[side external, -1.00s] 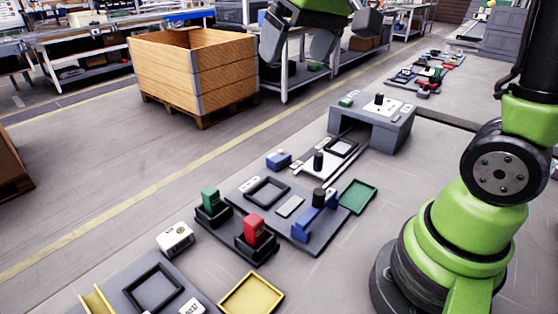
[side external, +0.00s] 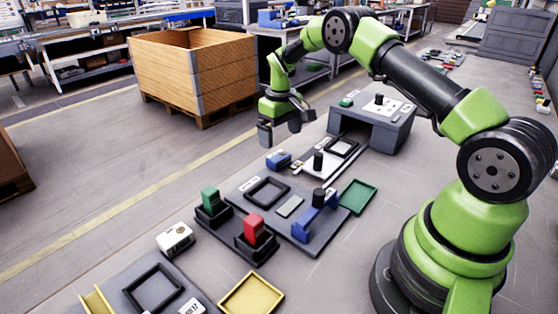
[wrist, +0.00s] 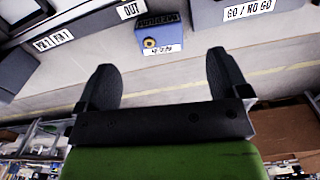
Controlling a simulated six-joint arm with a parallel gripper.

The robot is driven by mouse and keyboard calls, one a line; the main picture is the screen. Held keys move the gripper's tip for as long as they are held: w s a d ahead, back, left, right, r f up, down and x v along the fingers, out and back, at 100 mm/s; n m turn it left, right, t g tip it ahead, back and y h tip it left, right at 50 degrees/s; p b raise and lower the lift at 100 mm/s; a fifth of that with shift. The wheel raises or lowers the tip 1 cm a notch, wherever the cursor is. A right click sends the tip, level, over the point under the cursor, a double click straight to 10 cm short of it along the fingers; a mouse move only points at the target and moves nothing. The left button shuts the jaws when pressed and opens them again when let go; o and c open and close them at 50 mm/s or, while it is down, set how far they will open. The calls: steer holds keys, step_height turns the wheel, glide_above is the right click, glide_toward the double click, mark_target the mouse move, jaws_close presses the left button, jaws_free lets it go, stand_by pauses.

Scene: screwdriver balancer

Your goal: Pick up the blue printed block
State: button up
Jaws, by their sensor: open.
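A small blue printed block (side external: 278,160) with a white label lies on the grey surface near the centre of the side view. In the wrist view the blue printed block (wrist: 160,32) shows a brass-coloured ring and a white printed label, sitting beyond the fingertips and between their lines. My gripper (side external: 281,131) is open and empty, pointing down, and in the side view appears just above the block. In the wrist view my gripper (wrist: 160,62) shows both dark fingers wide apart with nothing between them.
A grey fixture plate (side external: 243,195) with a black frame stands just in front of the block. A blue bracket (side external: 302,228), a red part (side external: 253,228) and a green part (side external: 209,198) stand nearby. Floor left of the block is clear.

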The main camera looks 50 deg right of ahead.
mark_target(281, 157)
step_height(281, 157, down, 7)
steer(key=shift+d+r, duration=0.1)
stand_by(0.3)
steer(key=shift+c, duration=0.4)
steer(key=c, duration=0.9)
